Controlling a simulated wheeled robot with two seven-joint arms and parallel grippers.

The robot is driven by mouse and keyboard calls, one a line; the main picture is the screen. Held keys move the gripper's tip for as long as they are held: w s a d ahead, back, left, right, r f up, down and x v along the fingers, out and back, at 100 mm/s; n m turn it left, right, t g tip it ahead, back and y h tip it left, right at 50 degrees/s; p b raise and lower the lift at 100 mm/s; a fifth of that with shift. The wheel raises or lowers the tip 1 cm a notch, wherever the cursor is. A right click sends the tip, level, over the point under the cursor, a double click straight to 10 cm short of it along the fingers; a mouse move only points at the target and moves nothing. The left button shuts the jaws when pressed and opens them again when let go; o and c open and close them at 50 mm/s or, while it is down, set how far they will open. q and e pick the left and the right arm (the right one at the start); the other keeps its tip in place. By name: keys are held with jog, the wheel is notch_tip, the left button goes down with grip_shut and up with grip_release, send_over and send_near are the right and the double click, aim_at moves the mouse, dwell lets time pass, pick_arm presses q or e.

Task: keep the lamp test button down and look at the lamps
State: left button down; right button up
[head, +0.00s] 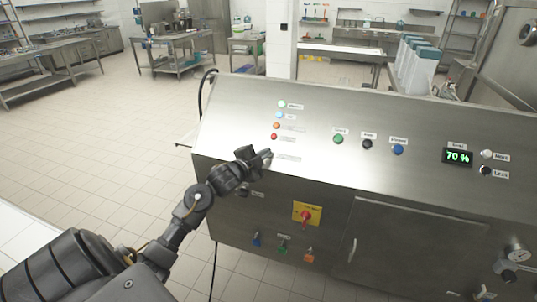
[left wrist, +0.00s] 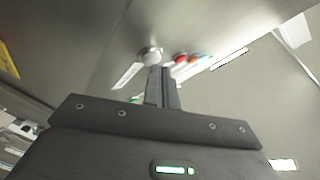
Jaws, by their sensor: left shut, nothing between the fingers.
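A column of small lamps sits on the left of the steel panel: a pale green lamp (head: 282,104), a light blue lamp (head: 278,115), an orange lamp (head: 276,126) and a red lamp (head: 274,136). The top two look bright; I cannot tell whether the orange and red are lit. My left gripper (head: 265,156) is shut and empty, just below the red lamp. In the left wrist view its fingers (left wrist: 160,72) reach up to a round pale grey button (left wrist: 149,54) beside a label. The fingertips overlap the button's edge; contact or pressing cannot be told.
Right of the lamps are a green button (head: 338,139), a black knob (head: 367,144), a blue button (head: 398,149) and a display reading 70 % (head: 457,157). A red switch on a yellow plate (head: 307,214) is below. Open tiled floor lies left.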

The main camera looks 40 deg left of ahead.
pick_arm(q)
jog(key=shift+w+f, duration=0.15)
jog(key=shift+f, duration=0.1)
jog(key=shift+r, duration=0.1)
dwell(0.6)
jog(key=shift+s+d+r+p, duration=0.15)
jog(key=shift+s+r+p, duration=0.4)
jog(key=shift+p, duration=0.1)
jog(key=s+r+p, duration=0.1)
jog(key=p, duration=0.1)
jog(key=s+d+r+p, duration=0.1)
jog(key=s+r+p, duration=0.1)
jog(key=shift+r, duration=0.3)
dwell(0.4)
